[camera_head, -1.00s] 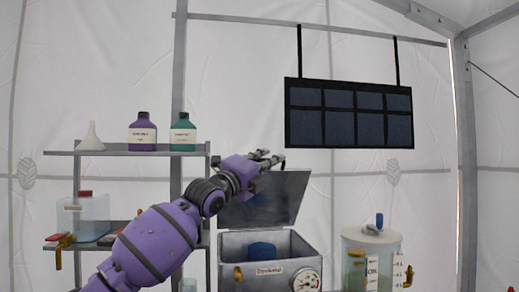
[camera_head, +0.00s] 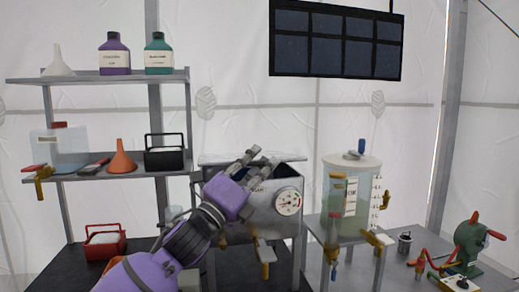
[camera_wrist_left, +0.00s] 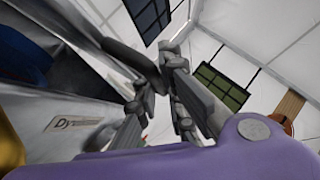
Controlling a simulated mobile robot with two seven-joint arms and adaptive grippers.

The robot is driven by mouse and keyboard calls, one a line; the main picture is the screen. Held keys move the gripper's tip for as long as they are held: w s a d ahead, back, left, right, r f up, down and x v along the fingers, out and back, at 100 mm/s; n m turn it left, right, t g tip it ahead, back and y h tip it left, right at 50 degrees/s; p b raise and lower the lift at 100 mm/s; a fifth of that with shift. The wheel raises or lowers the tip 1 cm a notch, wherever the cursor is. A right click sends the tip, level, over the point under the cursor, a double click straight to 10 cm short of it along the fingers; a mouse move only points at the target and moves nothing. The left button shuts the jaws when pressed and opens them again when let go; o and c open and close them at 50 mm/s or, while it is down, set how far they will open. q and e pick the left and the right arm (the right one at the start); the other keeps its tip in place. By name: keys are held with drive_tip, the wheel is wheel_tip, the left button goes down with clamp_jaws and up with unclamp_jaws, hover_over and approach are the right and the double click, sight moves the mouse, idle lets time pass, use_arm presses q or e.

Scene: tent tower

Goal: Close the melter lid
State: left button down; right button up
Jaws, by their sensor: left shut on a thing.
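The melter (camera_head: 268,217) is a grey metal box with a round gauge and a label on its front, in the middle of the head view. Its lid (camera_head: 222,158) shows almost edge-on as a pale strip above the box, with a dark gap under it. In the left wrist view, the fingers (camera_wrist_left: 165,92) are close together, and the open melter with something blue (camera_wrist_left: 22,58) inside is at the left. The exact grip is hard to make out. My right gripper is not in view.
A shelf (camera_head: 95,78) with bottles and funnels stands at the left. A clear tank (camera_head: 350,210) with taps stands close to the melter's right. A green hand-cranked device (camera_head: 470,243) is at the far right. A dark panel (camera_head: 338,42) hangs above.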

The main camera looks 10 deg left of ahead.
use_arm(q)
drive_tip(key=shift+f, duration=0.45)
drive_tip(key=c, duration=2.1)
unclamp_jaws()
drive_tip(key=shift+s, duration=0.1)
drive_tip(key=shift+s+f, duration=0.2)
drive_tip(key=shift+f, duration=0.05)
drive_tip(key=shift+v, duration=5.7)
